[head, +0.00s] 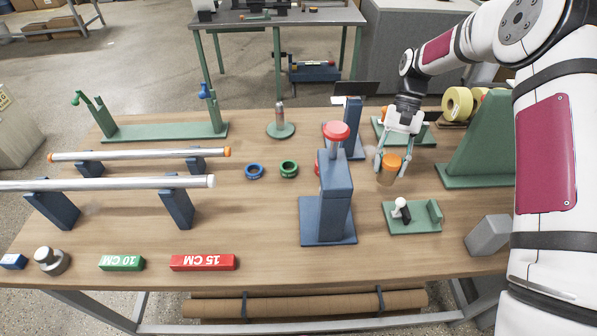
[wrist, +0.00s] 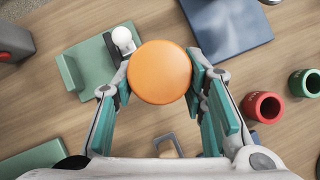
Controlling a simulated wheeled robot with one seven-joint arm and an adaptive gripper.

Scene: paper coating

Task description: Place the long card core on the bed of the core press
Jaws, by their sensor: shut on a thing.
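My gripper (head: 391,160) points down over the right half of the table. It is shut on an upright cylinder (head: 388,177) with a flat orange top and a brownish side. The orange top (wrist: 160,72) fills the space between the fingers in the wrist view. I see no label showing that this is the long card core. A blue press (head: 335,190) with a red knob, which looks like the core press, stands left of the gripper. Its flat blue base plate (wrist: 227,18) shows at the top of the wrist view. The held cylinder is apart from it.
A green fixture (head: 428,222) with a white ball handle stands in front of the gripper. Blue (head: 255,179) and green (head: 289,177) rings lie left of the press. Two rods (head: 140,154) rest on blue stands at left. Yellow rolls (head: 457,108) stand behind right.

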